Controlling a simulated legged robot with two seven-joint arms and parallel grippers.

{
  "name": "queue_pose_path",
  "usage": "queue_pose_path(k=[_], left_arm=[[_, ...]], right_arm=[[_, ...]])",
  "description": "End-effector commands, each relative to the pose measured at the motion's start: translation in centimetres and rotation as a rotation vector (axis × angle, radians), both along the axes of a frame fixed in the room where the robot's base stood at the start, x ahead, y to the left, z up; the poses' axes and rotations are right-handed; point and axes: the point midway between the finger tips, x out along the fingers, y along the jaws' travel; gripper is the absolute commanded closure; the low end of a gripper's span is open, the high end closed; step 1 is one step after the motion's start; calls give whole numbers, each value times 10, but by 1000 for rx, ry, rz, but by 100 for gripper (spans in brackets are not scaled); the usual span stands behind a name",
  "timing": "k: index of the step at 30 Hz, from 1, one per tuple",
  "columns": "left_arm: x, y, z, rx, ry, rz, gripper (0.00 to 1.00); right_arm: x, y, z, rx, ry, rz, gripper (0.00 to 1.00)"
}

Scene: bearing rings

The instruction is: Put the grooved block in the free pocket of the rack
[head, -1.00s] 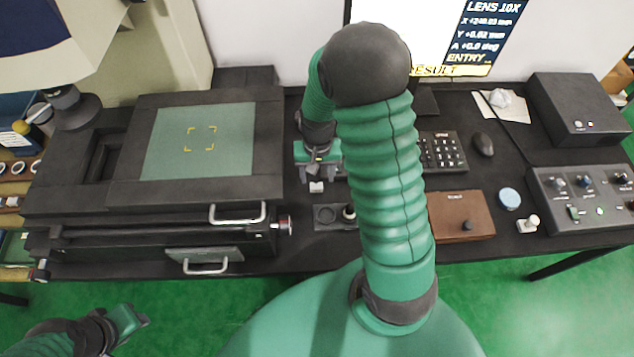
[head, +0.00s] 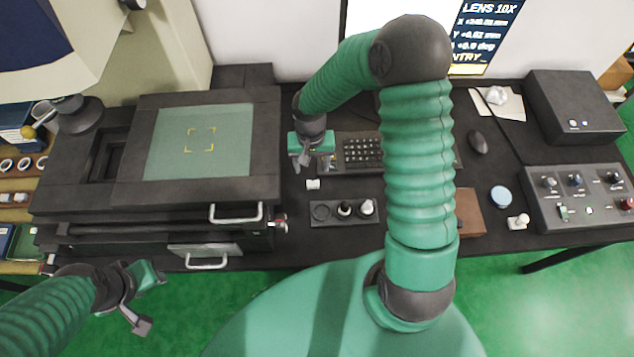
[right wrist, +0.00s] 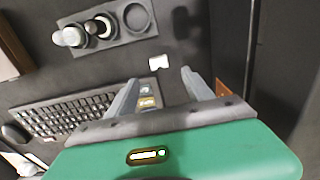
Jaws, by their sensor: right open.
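The grooved block (head: 313,184) is a small white piece lying on the dark bench, just behind the rack. It also shows in the right wrist view (right wrist: 159,61), where a notch in its edge is visible. The dark rack (head: 332,217) has a row of round pockets. Its left pocket (head: 321,211) is empty; the other two hold white-topped pieces. My right gripper (head: 309,161) is open and empty, above the bench and behind the block. In the right wrist view the block lies beyond the gap between its fingertips (right wrist: 160,77). My left gripper (head: 146,277) is low at left, away from the rack; its jaw opening is unclear.
A keyboard (head: 364,152) lies right of my right gripper. A large stage with a glass plate (head: 200,140) fills the left of the bench. A brown case (head: 469,213), a blue-topped disc (head: 500,196) and a control box (head: 578,197) stand to the right.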

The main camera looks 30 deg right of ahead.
Motion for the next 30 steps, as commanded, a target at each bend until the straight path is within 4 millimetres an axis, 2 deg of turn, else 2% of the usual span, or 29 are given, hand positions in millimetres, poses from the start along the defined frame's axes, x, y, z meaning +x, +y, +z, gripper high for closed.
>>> queue_pose_path(k=[1,3,10,16,19,24,30], left_arm=[[0,0,-3,0,0,1,64],[0,0,-5,0,0,1,64],[0,0,-6,0,0,1,64],[0,0,-8,0,0,0,64],[0,0,-8,0,0,0,64],[0,0,-8,0,0,0,64],[0,0,-8,0,0,1,64]], right_arm=[[-1,0,-16,3,4,0,40],[-1,-1,-31,3,4,1,40],[-2,-5,-58,5,1,-2,40],[-2,-5,-94,4,1,0,40],[-1,-5,-100,3,-1,-2,40],[-1,-4,-99,3,-2,-1,40],[-2,-6,-100,4,-1,-2,65]])
